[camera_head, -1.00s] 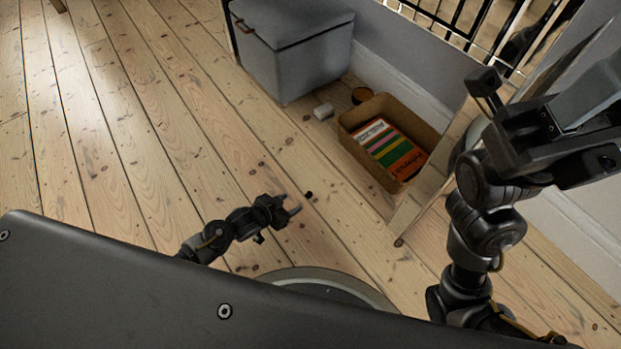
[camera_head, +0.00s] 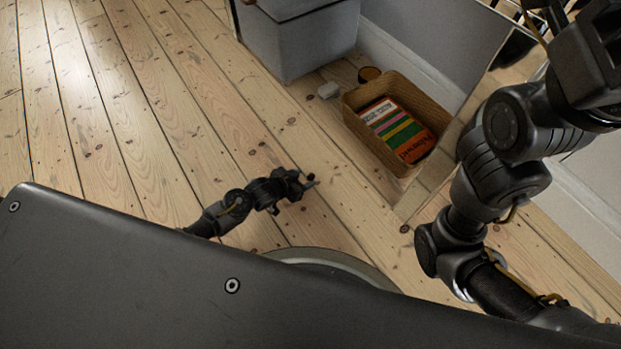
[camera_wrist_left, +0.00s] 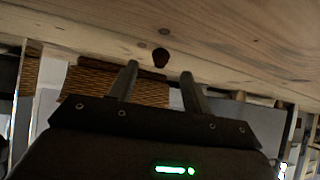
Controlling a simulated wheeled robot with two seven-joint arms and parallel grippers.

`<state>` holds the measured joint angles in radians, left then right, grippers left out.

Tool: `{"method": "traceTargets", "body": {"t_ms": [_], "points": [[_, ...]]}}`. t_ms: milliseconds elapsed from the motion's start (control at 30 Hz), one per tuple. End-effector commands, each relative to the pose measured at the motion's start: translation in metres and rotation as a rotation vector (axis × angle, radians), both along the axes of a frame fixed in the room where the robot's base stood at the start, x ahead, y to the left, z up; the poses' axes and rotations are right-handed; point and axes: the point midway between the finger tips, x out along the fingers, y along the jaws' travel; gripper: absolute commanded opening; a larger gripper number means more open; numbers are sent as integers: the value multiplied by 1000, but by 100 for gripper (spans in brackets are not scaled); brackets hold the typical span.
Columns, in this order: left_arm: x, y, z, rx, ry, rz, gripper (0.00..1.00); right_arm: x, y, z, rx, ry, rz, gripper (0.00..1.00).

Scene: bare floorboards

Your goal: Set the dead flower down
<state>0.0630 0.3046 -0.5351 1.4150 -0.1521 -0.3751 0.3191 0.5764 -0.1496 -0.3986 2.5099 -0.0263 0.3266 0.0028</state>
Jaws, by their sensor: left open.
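A small dark reddish-brown thing, which looks like the dead flower (camera_head: 311,177), is at floor level just at the fingertips of my left gripper (camera_head: 303,180). The left wrist view shows the flower (camera_wrist_left: 161,57) against the pale floorboards, slightly beyond and between the two fingers. My left gripper (camera_wrist_left: 158,78) is open, with a clear gap between its fingers, and nothing is gripped. The flower seems to lie on the boards; any contact with a finger is too small to tell. My right arm fills the right side of the head view, and its fingertips are outside the picture.
A wicker basket (camera_head: 437,87) with colourful books (camera_head: 398,130) stands by the wall. The floorboards (camera_head: 130,120) to the left are clear.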

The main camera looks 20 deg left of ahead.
Motion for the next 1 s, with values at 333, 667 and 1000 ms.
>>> {"method": "traceTargets", "body": {"t_ms": [333, 667, 1000], "points": [[24, -14, -22, 1, -1, -1, 49, -4, -3, -18, 21, -10, 10, 36], [24, -14, -21, 1, 0, -1, 33, -4, -3, -17, 22, -10, 10, 36], [24, -14, -21, 1, 0, -1, 0, -4, -2, -17, 22, -11, 11, 36]]}}
